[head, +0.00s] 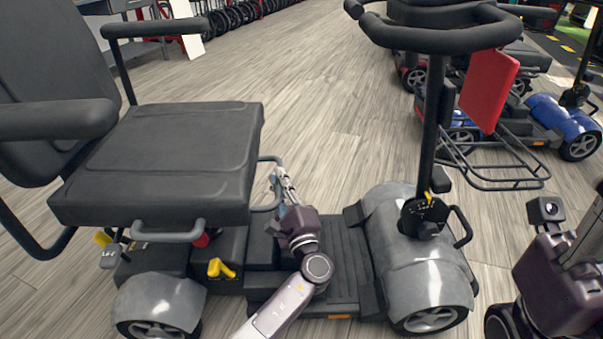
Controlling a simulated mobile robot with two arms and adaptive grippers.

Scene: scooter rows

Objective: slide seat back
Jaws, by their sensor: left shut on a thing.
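The black padded seat (170,155) of a grey mobility scooter is at the left, facing right, with its backrest (45,75) and armrests. A grey bar loop (263,160) sticks out under the seat's front edge. My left gripper (281,180) is at this loop, with its fingers shut on it; the exact contact is small and partly hidden. Another grey bar (168,235) runs under the seat's near side. My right gripper (565,255) is at the lower right, away from the seat; its fingers do not show clearly.
The scooter's tiller (430,130) and handlebar stand right of my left gripper, with a red panel (487,90) and wire basket (495,165). A blue scooter (562,125) stands behind at right. Open wood floor (300,60) lies beyond the seat.

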